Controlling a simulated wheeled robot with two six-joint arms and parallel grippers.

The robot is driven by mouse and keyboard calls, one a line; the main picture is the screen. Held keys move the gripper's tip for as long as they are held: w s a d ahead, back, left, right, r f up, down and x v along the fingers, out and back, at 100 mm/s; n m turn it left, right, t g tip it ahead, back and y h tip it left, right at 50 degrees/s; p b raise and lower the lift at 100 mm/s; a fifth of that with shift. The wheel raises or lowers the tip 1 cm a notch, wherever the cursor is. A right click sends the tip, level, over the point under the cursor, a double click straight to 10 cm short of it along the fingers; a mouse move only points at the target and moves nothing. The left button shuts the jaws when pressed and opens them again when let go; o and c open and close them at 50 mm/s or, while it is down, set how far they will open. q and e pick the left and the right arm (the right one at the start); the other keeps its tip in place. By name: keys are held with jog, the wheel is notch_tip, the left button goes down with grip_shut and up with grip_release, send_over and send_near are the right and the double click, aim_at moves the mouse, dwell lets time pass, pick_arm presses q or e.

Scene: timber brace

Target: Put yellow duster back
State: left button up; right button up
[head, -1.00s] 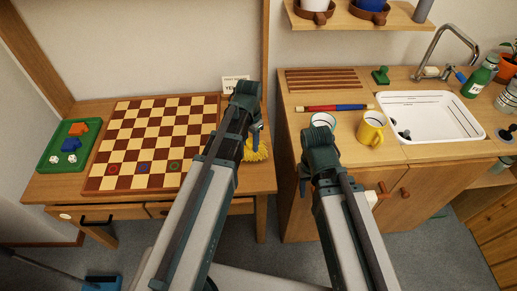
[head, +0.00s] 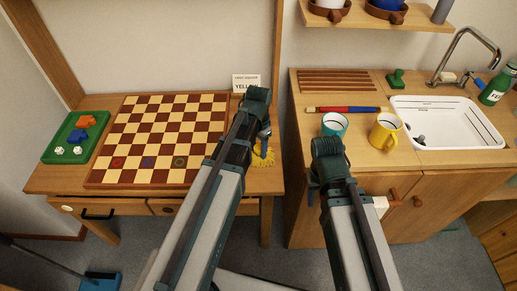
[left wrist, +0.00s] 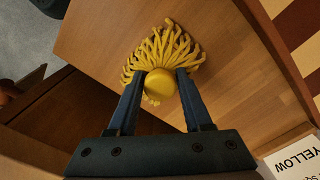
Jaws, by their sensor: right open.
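The yellow duster (head: 263,158) has a shaggy string head and a round yellow knob. It is at the right end of the wooden desk, partly hidden by my left arm in the head view. In the left wrist view the duster (left wrist: 160,88) has its knob between my left fingertips (left wrist: 161,84), which appear to press on both sides. My left gripper (head: 264,140) points down over the desk. A white card (head: 246,82) with "YELLOW" on it stands behind; it also shows in the left wrist view (left wrist: 295,160). My right gripper (head: 313,196) is open and empty before the counter.
A checkered board (head: 160,135) and a green tray (head: 60,150) with small pieces fill the desk's left and middle. Right of a gap is a counter with a teal mug (head: 335,125), a yellow mug (head: 384,131), a red-blue rod (head: 343,109) and a sink (head: 450,122). A shelf hangs above.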

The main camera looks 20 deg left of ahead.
aim_at(258, 147)
pick_arm(q)
jog(key=shift+o, duration=1.4)
jog(key=shift+r, duration=0.15)
notch_tip(258, 147, up, 12)
jog(key=p, duration=1.2)
jog(key=s+d+n+y, duration=0.1)
jog(key=s+d+n, duration=0.1)
jog(key=s+d, duration=0.8)
jog(key=s, duration=0.4)
jog(key=shift+d, duration=0.25)
jog(key=shift+s+r, duration=0.1)
jog(key=shift+r, duration=0.05)
